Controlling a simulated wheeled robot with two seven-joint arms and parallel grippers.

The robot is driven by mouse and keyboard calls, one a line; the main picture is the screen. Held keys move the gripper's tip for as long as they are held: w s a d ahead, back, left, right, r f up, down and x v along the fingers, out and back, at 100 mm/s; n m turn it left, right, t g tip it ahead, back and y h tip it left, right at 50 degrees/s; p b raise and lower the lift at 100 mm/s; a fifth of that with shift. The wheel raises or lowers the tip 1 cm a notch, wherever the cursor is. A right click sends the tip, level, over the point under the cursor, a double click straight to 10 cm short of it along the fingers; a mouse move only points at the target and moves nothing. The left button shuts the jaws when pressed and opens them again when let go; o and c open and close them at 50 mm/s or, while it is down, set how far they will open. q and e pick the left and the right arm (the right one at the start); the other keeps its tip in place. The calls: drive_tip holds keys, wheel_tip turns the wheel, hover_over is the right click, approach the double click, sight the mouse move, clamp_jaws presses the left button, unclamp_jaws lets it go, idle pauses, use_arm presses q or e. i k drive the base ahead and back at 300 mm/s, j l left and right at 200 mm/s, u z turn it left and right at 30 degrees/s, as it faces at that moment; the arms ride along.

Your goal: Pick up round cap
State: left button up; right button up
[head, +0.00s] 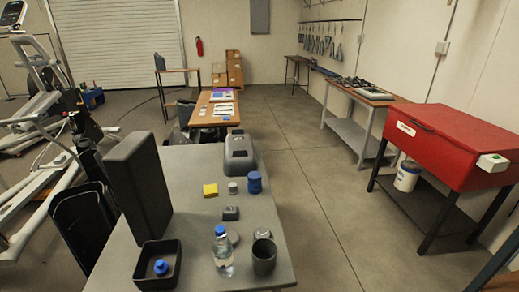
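Several small round things stand on the grey table (190,215), and I cannot tell for sure which is the round cap. A small blue round piece (161,267) lies in an open black tray (145,284) at the table's near left. A flat grey disc (234,239) lies behind the clear bottle (222,257), partly hidden by it. A small grey-white round piece (232,187) sits beside a yellow block (210,190). A pale round piece (262,233) shows behind the dark cup (264,262). Neither of my grippers is in view.
A tall dark box (138,186) stands at the table's left. A blue canister (254,183), a small dark block (231,213) and a grey case (240,152) are also on the table. Open floor (330,200) lies to the right, before a red cabinet (445,145).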

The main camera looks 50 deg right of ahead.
sight(234, 236)
drive_tip(key=z, duration=1.4)
